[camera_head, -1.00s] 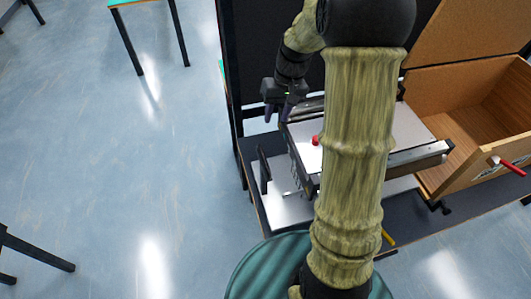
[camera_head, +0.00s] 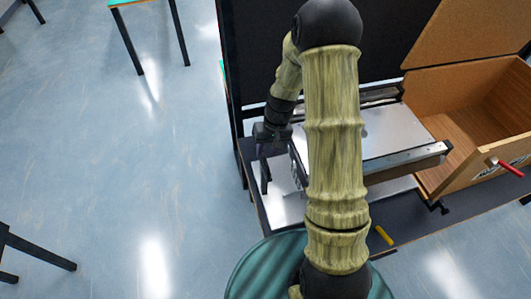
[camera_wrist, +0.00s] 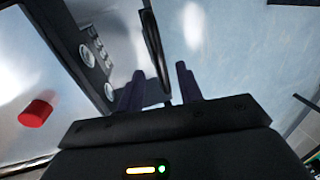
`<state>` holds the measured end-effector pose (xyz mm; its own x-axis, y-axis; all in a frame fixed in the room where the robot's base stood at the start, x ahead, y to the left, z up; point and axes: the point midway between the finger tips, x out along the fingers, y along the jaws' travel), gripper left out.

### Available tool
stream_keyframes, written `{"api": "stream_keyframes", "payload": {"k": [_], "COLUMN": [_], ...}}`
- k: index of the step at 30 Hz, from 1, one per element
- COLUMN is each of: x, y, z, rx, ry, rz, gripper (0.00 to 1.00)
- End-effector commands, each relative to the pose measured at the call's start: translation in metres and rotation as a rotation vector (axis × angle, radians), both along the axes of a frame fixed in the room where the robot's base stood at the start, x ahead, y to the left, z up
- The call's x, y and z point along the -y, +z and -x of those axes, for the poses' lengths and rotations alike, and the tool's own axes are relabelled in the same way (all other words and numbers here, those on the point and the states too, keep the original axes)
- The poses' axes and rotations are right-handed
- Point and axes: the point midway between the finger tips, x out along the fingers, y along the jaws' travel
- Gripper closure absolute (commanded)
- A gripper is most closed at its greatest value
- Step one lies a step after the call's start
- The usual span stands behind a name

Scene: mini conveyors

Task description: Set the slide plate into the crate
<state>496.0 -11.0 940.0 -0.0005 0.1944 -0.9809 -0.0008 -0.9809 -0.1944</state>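A thin dark upright plate, which looks like the slide plate (camera_head: 264,176), stands at the left end of the mini conveyor. In the wrist view the plate (camera_wrist: 152,40) shows edge-on, its near end between my two fingers with gaps at both sides. My gripper (camera_head: 271,149) is just above and behind the plate in the head view. In the wrist view my gripper (camera_wrist: 160,72) is open and holds nothing. The wooden crate (camera_head: 440,172) stands open at the right end of the bench; its visible floor is bare.
The mini conveyor (camera_head: 395,135) lies between plate and crate, partly hidden by my arm. A red knob (camera_wrist: 36,112) is left of my fingers in the wrist view. A yellow object (camera_head: 383,235) lies at the bench's front edge. A dark panel stands behind.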

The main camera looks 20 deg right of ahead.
Motion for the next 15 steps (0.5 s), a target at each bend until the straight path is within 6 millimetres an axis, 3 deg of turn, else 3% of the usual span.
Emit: {"api": "stream_keyframes", "payload": {"k": [6, 15], "x": [-0.006, -0.006], "y": [-0.025, -0.029], "z": [0.0, 0.0], "rx": [-0.002, 0.001], "ry": [0.001, 0.001], "rz": [-0.001, 0.0], "gripper": [0.64, 0.64]}}
